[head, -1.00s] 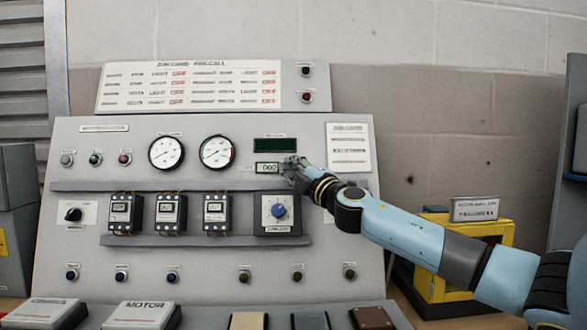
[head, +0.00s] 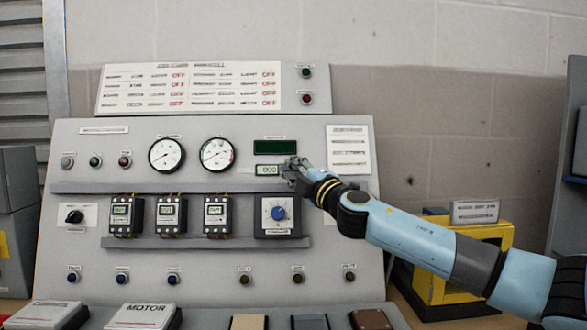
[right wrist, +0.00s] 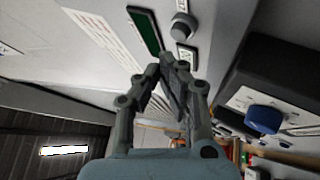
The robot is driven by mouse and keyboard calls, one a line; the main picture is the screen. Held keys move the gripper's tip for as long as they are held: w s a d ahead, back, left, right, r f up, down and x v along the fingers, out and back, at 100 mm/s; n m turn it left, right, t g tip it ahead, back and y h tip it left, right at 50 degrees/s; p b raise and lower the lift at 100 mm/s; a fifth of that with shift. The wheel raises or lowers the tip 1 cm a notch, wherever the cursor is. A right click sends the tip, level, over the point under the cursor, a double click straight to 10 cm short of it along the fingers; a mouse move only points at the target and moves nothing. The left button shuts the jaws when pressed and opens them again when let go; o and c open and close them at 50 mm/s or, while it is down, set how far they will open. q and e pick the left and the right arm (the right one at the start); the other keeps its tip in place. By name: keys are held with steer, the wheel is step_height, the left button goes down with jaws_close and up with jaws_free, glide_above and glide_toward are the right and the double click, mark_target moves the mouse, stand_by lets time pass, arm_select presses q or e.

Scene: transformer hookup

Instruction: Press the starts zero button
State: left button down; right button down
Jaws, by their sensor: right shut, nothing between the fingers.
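The sloped grey control panel (head: 215,258) carries a small white counter (head: 269,169) that seems to read zeros, below a dark green display (head: 275,147). My right gripper (head: 291,168) is shut and empty, at the counter's right edge. It hides the panel just behind it. The shut fingertips (right wrist: 163,66) point toward these and appear apart from the button. The button's label cannot be read. My left gripper is not in view.
A ledge (head: 150,187) runs below the gauges. Beneath it sit several relay units (head: 126,214) and a blue timer dial (head: 279,213). Several small buttons line the lower panel. A yellow stand (head: 436,284) is under my right arm.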

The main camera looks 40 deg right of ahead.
steer(key=s+a, duration=0.1)
steer(key=s+r+p, duration=0.1)
steer(key=s+a+p, duration=0.1)
steer(key=shift+s+a+r, duration=0.1)
steer(key=shift+a+r, duration=0.2)
steer(key=shift+f, duration=0.1)
stand_by(0.7)
